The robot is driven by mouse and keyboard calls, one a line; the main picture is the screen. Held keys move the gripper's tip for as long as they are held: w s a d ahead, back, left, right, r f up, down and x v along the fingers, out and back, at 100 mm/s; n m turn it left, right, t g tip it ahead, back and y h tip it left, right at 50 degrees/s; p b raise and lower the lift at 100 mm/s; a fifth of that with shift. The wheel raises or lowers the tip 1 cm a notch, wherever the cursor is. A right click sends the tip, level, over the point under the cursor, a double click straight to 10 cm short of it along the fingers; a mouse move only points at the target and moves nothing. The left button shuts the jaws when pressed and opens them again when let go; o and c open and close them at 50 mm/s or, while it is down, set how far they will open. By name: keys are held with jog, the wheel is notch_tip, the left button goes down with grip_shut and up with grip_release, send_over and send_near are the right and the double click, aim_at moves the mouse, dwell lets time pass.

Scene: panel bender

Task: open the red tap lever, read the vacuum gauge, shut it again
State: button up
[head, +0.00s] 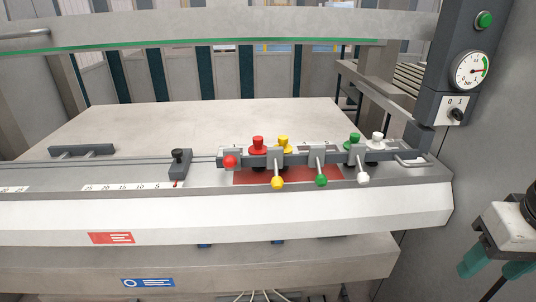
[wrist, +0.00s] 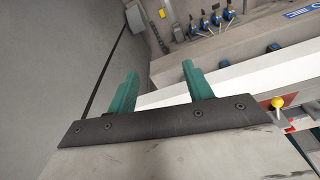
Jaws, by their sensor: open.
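The red tap lever (head: 230,162) shows as a red ball end at the left of a row of taps on the panel bender's front beam. Its ball sits higher than the ball ends of the yellow lever (head: 277,183), green lever (head: 321,180) and white lever (head: 362,178), which hang lower. The round gauge (head: 472,70) is on the dark post at the upper right, its needle pointing right towards a green band. My gripper (head: 491,266) is open and empty at the lower right, well right of the taps. Its teal fingers show in the wrist view (wrist: 159,72).
Red, yellow, green and white knobs stand behind the levers. A black stop (head: 180,163) sits on the scale left of the taps. A dark rotary switch (head: 456,114) is below the gauge. The wrist view shows a yellow ball (wrist: 278,102) at right and blue fittings (wrist: 197,26) behind.

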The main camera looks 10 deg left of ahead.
aim_at(234, 165)
jog(key=w+a+f+n+t+y, duration=0.2)
jog(key=w+a+t, duration=0.1)
jog(key=w+a, duration=0.55)
jog(key=w+a+f+n+t+y, duration=0.15)
jog(key=w+a+t, duration=0.35)
jog(key=w, duration=0.6)
jog(key=a+n+y, duration=0.1)
jog(key=a+y, duration=0.2)
jog(key=a, duration=0.5)
jog(key=a+n+t+y, duration=0.1)
jog(key=a+y, duration=0.2)
jog(key=a, duration=0.5)
jog(key=a+n+t+y, duration=0.1)
jog(key=a+n+y, duration=0.1)
jog(key=a, duration=0.6)
jog(key=shift+s+a+y, duration=0.2)
jog(key=shift+a+y, duration=0.15)
jog(key=shift+y, duration=0.5)
jog(key=x, duration=0.7)
jog(key=shift+w+a+r, duration=0.1)
jog(key=shift+w, duration=0.1)
grip_shut()
